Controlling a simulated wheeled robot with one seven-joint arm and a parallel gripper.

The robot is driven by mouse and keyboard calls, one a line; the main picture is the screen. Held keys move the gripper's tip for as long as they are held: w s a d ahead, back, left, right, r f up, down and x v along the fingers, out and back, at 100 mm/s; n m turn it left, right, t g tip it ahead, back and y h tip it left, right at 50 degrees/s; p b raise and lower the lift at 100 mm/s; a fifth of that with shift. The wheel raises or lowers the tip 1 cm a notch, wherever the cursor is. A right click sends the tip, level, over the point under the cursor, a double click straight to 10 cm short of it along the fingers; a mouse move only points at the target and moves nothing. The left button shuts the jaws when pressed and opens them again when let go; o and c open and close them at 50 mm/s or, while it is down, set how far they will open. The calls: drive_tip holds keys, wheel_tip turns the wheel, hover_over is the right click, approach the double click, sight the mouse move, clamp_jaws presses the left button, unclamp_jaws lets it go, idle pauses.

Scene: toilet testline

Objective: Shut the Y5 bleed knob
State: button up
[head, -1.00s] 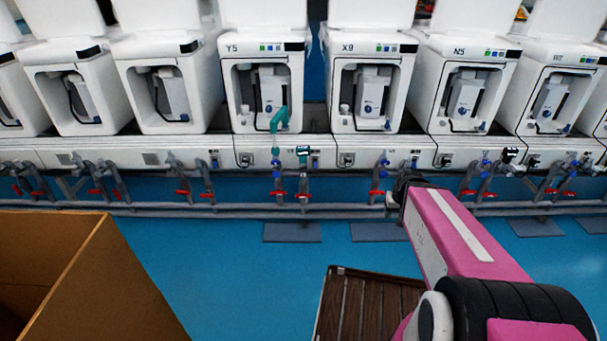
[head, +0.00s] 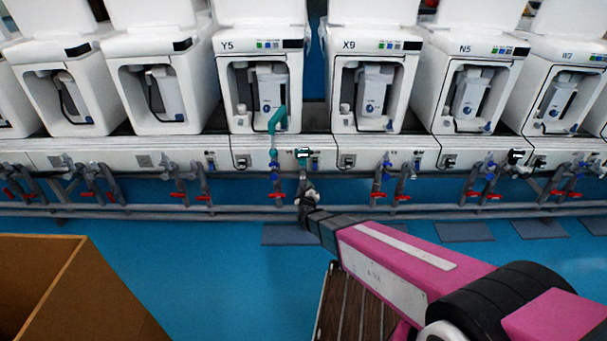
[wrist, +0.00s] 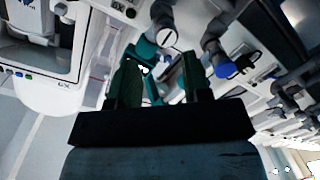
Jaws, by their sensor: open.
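The Y5 unit (head: 262,85) is a white cabinet with a teal hose (head: 278,122) at its front. I cannot tell which part is the bleed knob. My gripper (head: 306,188) is in front of the right-hand pipe below Y5, hiding part of it. In the wrist view, my gripper (wrist: 161,78) is open, with dark green fingers apart. Teal parts show behind and between them; contact is unclear. A blue knob (wrist: 226,70) sits right of the fingers.
The X9 unit (head: 372,85) stands right of Y5, with similar pipes and red handles below. A grey pipe (head: 130,210) runs along the row. A cardboard box (head: 75,290) is at lower left. Blue floor (head: 210,270) is clear between box and arm.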

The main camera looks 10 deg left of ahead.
sight(303, 178)
drive_tip(key=shift+t, duration=0.4)
drive_tip(key=x, duration=0.7)
drive_tip(key=a+x, duration=0.1)
drive_tip(key=x, duration=0.2)
drive_tip(key=shift+w+a+f, duration=0.15)
drive_tip(key=shift+w+f, duration=0.05)
drive_tip(key=shift+w, duration=0.05)
drive_tip(key=c, duration=0.6)
